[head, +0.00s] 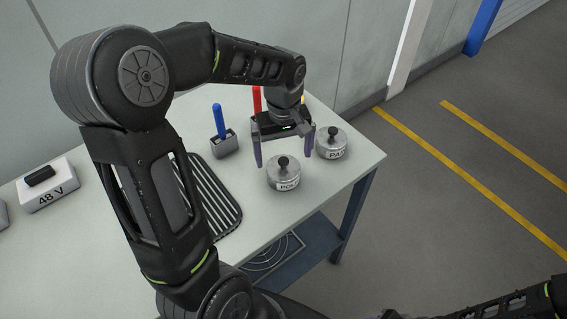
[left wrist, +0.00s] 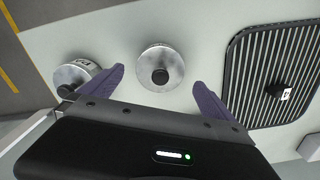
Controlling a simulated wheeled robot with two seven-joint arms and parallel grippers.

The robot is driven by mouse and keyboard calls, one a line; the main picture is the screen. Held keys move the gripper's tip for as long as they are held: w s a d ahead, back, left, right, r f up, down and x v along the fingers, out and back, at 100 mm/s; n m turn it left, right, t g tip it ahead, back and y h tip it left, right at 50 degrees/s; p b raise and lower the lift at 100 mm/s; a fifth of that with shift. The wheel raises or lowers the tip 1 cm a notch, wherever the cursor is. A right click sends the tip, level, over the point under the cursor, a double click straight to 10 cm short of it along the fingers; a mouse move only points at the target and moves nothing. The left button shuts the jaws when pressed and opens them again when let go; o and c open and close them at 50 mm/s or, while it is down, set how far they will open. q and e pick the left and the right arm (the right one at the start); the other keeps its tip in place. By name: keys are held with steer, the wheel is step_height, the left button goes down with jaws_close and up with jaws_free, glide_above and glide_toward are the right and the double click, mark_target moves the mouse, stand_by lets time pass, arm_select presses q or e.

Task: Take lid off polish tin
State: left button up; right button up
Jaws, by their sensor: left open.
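The polish tin (head: 284,177) is a round silver tin with a black knob on its lid and a label reading "POL". It stands upright on the table, with its lid on. In the left wrist view the tin (left wrist: 161,70) lies between my fingertips, slightly beyond them. My left gripper (head: 284,156) is open and empty, pointing down just above and behind the tin, its purple fingers apart. In the left wrist view the gripper (left wrist: 158,84) shows a finger on either side of the knob.
A similar tin labelled "PA" (head: 331,146) stands close to the right, near the table's edge. A blue-handled item in a grey holder (head: 224,145) and a red-handled item (head: 257,100) stand behind. A ribbed black mat (head: 218,205) lies left. A "48 V" box (head: 48,190) sits far left.

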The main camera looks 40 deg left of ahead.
mark_target(283, 160)
arm_select(q)
steer(key=shift+f, duration=1.45)
steer(key=c, duration=1.3)
steer(key=shift+r, duration=0.15)
step_height(283, 160, up, 10)
steer(key=shift+f+b, duration=0.1)
steer(key=shift+b, duration=0.5)
